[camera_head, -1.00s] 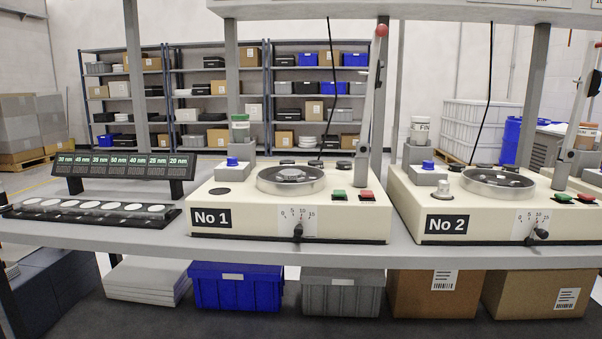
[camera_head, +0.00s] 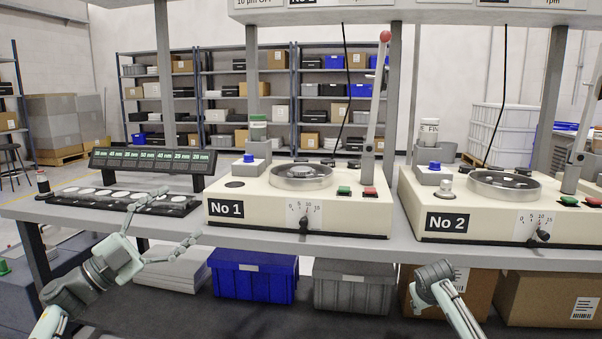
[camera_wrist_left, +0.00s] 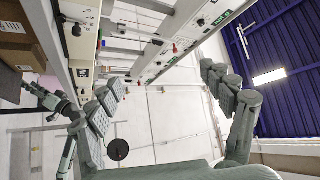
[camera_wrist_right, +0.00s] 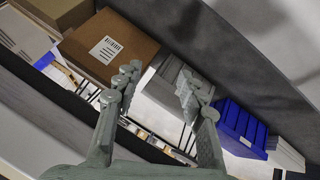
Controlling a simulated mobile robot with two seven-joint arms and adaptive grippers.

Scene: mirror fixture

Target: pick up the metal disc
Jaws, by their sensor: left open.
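Several pale round discs (camera_head: 120,195) lie in a row on a dark tray (camera_head: 185,209) at the left of the bench. Which of them is the metal disc I cannot tell. A round metal piece (camera_head: 301,171) also sits inside the ring on machine No 1. My left gripper (camera_head: 180,214) is open and empty, in front of the tray's right end and apart from the discs; its spread fingers also show in the left wrist view (camera_wrist_left: 158,82). My right gripper (camera_wrist_right: 155,85) is open and empty in the right wrist view; no disc shows there.
A row of small size displays (camera_head: 150,161) stands behind the tray. Machine No 1 (camera_head: 260,216) and machine No 2 (camera_head: 480,226) stand to the right on the bench. Under the bench are a blue bin (camera_head: 254,280), a grey bin (camera_head: 352,290) and cardboard boxes (camera_head: 545,300).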

